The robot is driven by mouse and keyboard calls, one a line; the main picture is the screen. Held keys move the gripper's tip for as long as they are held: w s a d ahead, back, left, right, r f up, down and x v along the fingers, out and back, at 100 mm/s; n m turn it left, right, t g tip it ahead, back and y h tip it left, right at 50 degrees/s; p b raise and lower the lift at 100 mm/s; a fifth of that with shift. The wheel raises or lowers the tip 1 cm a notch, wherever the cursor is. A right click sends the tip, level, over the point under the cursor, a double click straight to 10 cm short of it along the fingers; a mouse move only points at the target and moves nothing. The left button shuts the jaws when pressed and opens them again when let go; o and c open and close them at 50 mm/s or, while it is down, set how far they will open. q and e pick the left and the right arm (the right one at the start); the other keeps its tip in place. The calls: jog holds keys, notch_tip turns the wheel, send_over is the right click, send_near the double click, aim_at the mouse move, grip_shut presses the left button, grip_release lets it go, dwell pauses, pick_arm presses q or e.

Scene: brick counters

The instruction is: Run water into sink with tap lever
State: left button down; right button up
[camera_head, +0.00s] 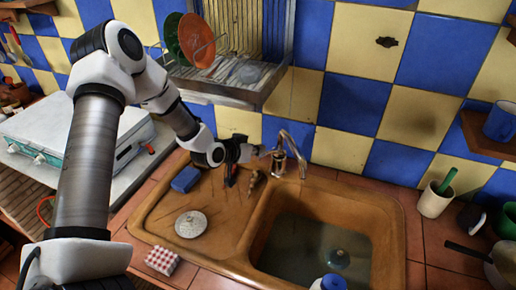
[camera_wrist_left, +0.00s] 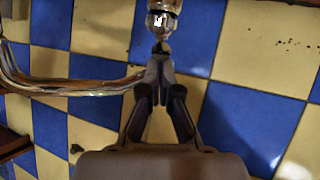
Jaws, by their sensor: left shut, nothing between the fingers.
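The chrome tap (camera_head: 283,160) stands at the back edge of the brown sink (camera_head: 393,225), its curved spout over the basin. My left gripper (camera_head: 262,151) is shut and empty, just left of the tap's upper part. In the left wrist view, the closed fingertips (camera_wrist_left: 159,66) point at the chrome tap head (camera_wrist_left: 164,20), just below it in the picture; I cannot tell whether they touch. The spout (camera_wrist_left: 70,88) runs to the left there. The lever is hard to make out. No water stream shows from the spout. My right gripper is not in view.
A dish rack (camera_head: 225,85) with plates hangs above the gripper. A blue sponge (camera_head: 186,179) and a pale round scrubber (camera_head: 191,224) lie on the drainboard. A cream cup (camera_head: 434,200) stands right of the sink. The tiled wall is close behind the tap.

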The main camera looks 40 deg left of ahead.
aim_at(256, 158)
pick_arm(q)
jog(key=shift+f, duration=0.25)
jog(key=shift+s+f+b, duration=0.3)
jog(key=shift+f+b, duration=0.25)
jog(key=shift+f, duration=0.05)
jog(key=shift+s+f+b, duration=0.3)
jog(key=shift+f+b, duration=0.2)
jog(key=shift+f, duration=0.1)
jog(key=shift+s+f, duration=0.2)
jog(key=shift+s, duration=0.2)
